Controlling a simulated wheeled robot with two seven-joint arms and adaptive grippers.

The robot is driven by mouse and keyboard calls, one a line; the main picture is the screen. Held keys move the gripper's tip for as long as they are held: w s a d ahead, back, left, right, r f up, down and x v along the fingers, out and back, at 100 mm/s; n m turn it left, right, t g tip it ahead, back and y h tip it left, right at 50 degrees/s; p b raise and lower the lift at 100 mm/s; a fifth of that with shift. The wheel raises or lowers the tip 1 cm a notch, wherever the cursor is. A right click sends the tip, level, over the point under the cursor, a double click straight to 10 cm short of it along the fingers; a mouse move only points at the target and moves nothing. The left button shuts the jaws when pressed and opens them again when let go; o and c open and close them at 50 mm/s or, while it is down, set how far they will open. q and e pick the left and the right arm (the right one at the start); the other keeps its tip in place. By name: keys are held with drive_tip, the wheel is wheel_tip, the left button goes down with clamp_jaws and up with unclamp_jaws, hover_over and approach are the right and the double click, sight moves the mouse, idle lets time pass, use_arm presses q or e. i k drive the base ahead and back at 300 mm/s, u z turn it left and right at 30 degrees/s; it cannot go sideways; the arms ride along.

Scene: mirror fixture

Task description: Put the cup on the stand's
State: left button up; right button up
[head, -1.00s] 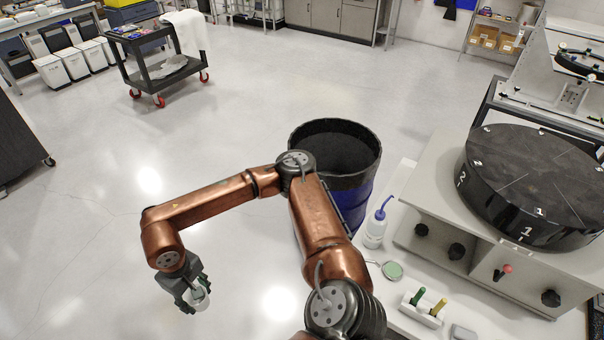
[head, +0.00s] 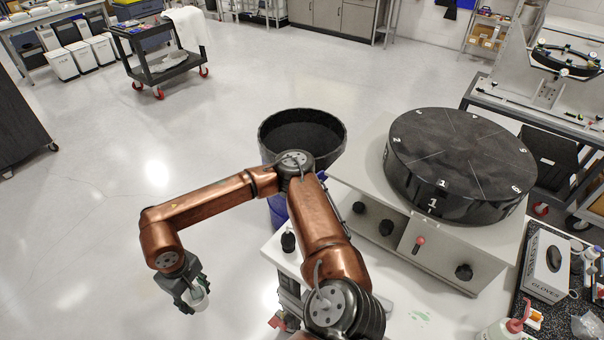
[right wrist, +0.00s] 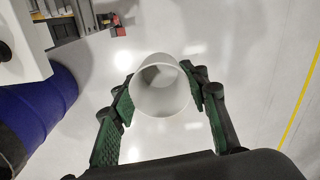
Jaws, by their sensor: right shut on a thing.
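A white cup (head: 200,300) is held in my right gripper (head: 193,290) at the lower left of the head view, out over the open floor. In the right wrist view the cup (right wrist: 160,86) sits between the two green-padded fingers of my right gripper (right wrist: 162,95), with its open round end facing the camera. The fingers are closed against its sides. I cannot tell for sure which thing is the stand. My left gripper is not in view.
A black numbered round table (head: 460,160) tops a white machine with knobs (head: 460,245). A dark-rimmed blue barrel (head: 335,152) stands behind my arm. A ring fixture (head: 567,60) is at the upper right. A GLOVES box (head: 545,265) is at the right.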

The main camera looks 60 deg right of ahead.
sight(354, 172)
drive_tip(key=k, duration=0.25)
drive_tip(key=z, duration=0.75)
